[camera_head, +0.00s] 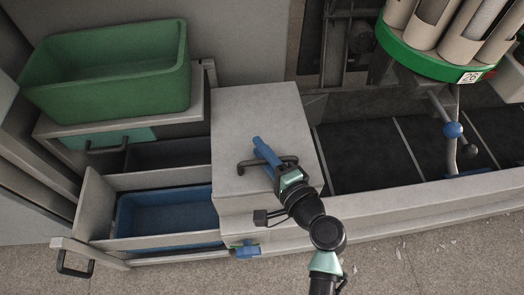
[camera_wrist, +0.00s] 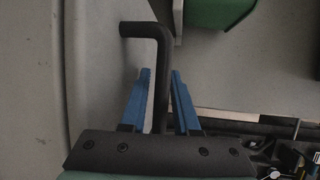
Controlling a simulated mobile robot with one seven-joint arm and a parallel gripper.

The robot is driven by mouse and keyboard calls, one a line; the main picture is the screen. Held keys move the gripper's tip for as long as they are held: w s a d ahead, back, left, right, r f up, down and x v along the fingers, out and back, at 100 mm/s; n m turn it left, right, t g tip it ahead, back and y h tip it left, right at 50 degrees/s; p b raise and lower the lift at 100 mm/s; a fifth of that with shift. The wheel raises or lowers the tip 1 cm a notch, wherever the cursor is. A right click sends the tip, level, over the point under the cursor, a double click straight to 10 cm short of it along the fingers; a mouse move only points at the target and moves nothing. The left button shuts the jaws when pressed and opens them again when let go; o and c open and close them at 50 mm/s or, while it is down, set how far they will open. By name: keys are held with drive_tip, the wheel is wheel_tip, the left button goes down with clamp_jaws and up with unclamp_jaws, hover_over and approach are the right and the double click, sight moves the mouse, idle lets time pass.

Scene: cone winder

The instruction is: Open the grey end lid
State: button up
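The grey end lid (camera_head: 257,112) is the flat-topped grey box cover in the middle of the head view, and it looks closed. Its black bar handle (camera_head: 249,166) is on the front part of the top. The handle also shows in the wrist view (camera_wrist: 160,55), bending left to the grey surface. My gripper (camera_head: 264,148) is at the handle, its blue fingers reaching across it. In the wrist view my gripper (camera_wrist: 160,72) has one finger on each side of the bar. Narrow gaps seem to show between fingers and bar, so it appears open around it.
A green bin (camera_head: 110,80) stands on a shelf at the left. Below it, a pulled-out drawer (camera_head: 92,207) holds a blue bin (camera_head: 170,212). A green carousel (camera_head: 425,62) with several cones hangs at the upper right. Dark belt panels (camera_head: 365,155) lie right of the lid.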

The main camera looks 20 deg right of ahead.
clamp_jaws()
idle(1.4)
